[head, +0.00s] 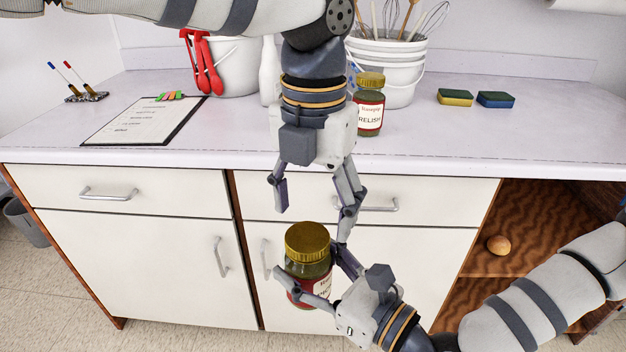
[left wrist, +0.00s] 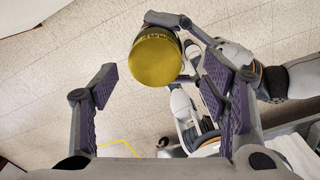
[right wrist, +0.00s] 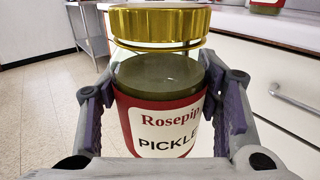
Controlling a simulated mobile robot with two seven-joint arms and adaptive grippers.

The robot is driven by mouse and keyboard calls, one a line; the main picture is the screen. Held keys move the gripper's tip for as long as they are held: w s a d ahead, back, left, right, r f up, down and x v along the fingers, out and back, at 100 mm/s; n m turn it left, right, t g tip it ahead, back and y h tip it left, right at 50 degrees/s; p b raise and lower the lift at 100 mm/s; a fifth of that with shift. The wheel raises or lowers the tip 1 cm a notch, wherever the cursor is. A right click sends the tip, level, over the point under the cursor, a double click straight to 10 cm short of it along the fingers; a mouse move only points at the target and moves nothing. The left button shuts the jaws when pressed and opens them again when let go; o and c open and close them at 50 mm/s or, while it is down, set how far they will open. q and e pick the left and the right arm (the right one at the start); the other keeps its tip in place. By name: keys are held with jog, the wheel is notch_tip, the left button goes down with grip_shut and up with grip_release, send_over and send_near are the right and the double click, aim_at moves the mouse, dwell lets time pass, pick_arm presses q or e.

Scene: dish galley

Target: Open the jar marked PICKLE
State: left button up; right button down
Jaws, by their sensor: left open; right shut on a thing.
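The PICKLE jar (head: 307,258), with a gold lid (head: 307,240) and red label, is held upright in front of the cabinets by my right gripper (head: 318,277). In the right wrist view, the label (right wrist: 165,130) reads "Rosepip PICKLE" and the fingers close on the jar's sides. The lid (right wrist: 158,24) sits at the jar's top; whether it is loose I cannot tell. My left gripper (head: 312,222) is open and empty, pointing down just above the lid. In the left wrist view the lid (left wrist: 157,60) lies beyond the open fingers, somewhat toward the top.
A RELISH jar (head: 369,108) stands on the counter (head: 230,130) behind my left gripper. White buckets (head: 390,75), a clipboard (head: 135,120) and two sponges (head: 495,100) are also there. Cabinet handles (head: 219,257) stick out near the held jar. An open shelf (head: 520,262) holds a round brown item (head: 498,245).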

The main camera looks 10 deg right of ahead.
aim_at(313, 235)
pick_arm(q)
jog(key=shift+f, duration=1.85)
